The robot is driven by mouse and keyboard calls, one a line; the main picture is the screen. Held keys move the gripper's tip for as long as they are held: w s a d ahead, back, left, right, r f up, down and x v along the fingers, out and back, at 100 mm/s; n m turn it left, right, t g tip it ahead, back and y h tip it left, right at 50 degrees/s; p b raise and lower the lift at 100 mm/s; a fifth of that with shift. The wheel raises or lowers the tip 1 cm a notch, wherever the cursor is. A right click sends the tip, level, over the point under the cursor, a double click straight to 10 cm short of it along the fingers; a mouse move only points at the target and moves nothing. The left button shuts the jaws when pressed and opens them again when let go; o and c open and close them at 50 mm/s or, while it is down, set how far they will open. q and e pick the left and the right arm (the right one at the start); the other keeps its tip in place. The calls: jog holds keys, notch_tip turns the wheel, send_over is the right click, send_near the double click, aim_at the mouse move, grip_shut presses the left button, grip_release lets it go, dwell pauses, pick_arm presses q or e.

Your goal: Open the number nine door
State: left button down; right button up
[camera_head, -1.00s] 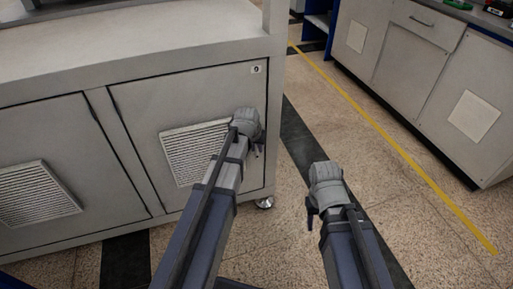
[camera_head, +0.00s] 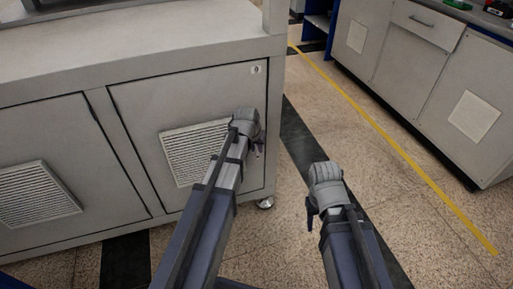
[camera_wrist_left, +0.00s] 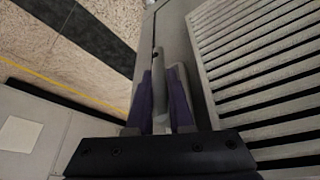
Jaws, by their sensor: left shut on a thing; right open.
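A grey cabinet door (camera_head: 145,105) with a louvred vent (camera_head: 195,150) is in the middle left of the head view. It looks closed in its frame. A small round pale mark (camera_head: 257,69) sits at its top right corner, too small to read. My left gripper (camera_head: 258,150) is at the door's right edge. In the left wrist view, my left gripper's purple-padded fingers (camera_wrist_left: 160,108) are shut on a narrow grey upright handle (camera_wrist_left: 159,72) beside the vent. My right gripper (camera_head: 310,214) is open and empty over the floor, right of the cabinet.
A second vented door (camera_head: 60,130) is at the left. The cabinet's worktop (camera_head: 120,40) overhangs the doors, and a caster (camera_head: 265,203) stands below its corner. Speckled floor with a yellow line (camera_head: 400,155) is clear up to the cabinets (camera_head: 425,60) at the right.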

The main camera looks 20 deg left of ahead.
pick_arm(q)
jog(key=shift+f, duration=0.1)
dwell(0.5)
jog(key=shift+w+d+f+t+h+b, duration=0.15)
jog(key=shift+t+h+b, duration=0.25)
jog(key=shift+h+b, duration=0.2)
jog(key=shift+s+d+t+h+b, duration=0.1)
jog(key=shift+t+h+b, duration=0.35)
jog(key=shift+b, duration=0.2)
jog(key=shift+w+d+r+n+t+h+b, duration=0.3)
jog(key=shift+r+n+t+h+b, duration=0.3)
jog(key=shift+t+h+b, duration=1.8)
jog(key=shift+w+d+r+n+t+h+b, duration=0.35)
jog(key=shift+n+t+h+b, duration=0.45)
jog(key=shift+b, duration=3.1)
jog(key=shift+w+d+r+n+t+h+b, duration=0.15)
jog(key=shift+d+r+n+t+h+b, duration=0.35)
jog(key=shift+t+h+b, duration=1.9)
jog(key=shift+a+r+g+y+b, duration=0.15)
jog(key=shift+r+g+y+b, duration=0.05)
jog(key=shift+g+y+b, duration=0.55)
